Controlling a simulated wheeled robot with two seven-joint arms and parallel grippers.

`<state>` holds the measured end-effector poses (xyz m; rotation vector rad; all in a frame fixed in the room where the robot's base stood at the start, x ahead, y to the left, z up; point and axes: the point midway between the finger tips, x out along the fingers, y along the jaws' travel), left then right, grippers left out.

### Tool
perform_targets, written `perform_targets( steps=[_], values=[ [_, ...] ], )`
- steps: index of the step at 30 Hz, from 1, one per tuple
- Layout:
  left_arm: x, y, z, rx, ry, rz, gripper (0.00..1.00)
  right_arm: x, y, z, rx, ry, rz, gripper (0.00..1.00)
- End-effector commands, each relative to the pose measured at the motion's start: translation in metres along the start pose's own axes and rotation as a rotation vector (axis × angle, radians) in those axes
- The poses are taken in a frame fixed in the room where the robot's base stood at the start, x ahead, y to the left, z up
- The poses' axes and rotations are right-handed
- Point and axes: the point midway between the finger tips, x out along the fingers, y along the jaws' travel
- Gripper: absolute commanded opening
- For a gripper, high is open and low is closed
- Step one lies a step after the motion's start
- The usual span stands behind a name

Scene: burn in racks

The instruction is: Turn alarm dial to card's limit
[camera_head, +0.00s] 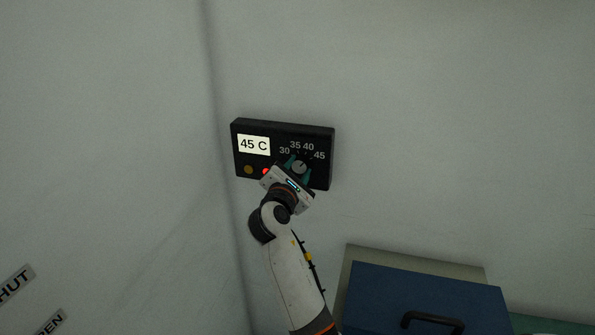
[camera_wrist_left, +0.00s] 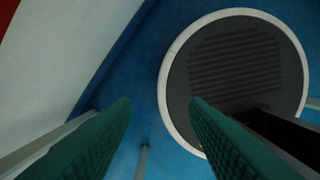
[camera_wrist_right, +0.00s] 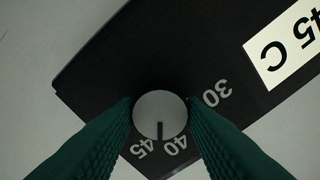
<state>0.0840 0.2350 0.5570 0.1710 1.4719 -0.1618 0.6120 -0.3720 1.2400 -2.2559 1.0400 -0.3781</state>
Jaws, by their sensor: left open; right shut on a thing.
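The alarm box (camera_head: 283,128) is a black panel on the wall, and its white card (camera_head: 254,145) reads "45 C". The alarm dial (camera_head: 300,166) is a round pale knob among the numbers 30, 35, 40 and 45. My right gripper (camera_head: 297,169) is shut on the dial, with one green finger on each side. In the right wrist view, the dial's (camera_wrist_right: 160,108) dark pointer mark lies between 40 and 45. The 35 is hidden there by a finger. My left gripper (camera_wrist_left: 160,102) is open and empty, seen only in its own wrist view.
The box has an amber lamp (camera_head: 248,169) and a bright red lamp (camera_head: 266,171). A blue box with a black handle (camera_head: 432,321) stands lower right. In the left wrist view, a grey disc with a white rim (camera_wrist_left: 235,65) sits on a blue surface.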

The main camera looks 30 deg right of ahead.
Motion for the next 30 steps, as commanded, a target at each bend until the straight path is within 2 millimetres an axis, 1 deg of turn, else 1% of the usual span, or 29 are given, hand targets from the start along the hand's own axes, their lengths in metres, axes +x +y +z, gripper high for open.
perform_targets(
  steps=[11,12,14,15,30],
  values=[
    [0.0002,0.0,0.0002,0.0,0.0,0.0,0.41,-0.0002,0.0011,0.0017,0.003,-0.004,0.003,0.14],
    [0.0002,0.0,0.0002,0.0,0.0,0.0,0.41,-0.0002,0.0011,0.0017,0.003,-0.004,0.003,0.42],
    [0.0002,0.0,0.0002,0.0,0.0,0.0,0.41,-0.0002,0.001,0.0016,0.003,-0.004,0.003,0.52],
    [0.0002,0.0,0.0001,0.0,0.0,0.0,0.41,-0.0002,0.0009,0.0014,0.003,-0.003,0.002,0.58],
    [-0.003,-0.0005,0.0007,0.001,-0.001,-0.001,0.41,0.0024,0.0,-0.0007,0.002,-0.001,0.0,0.59]
  ],
)
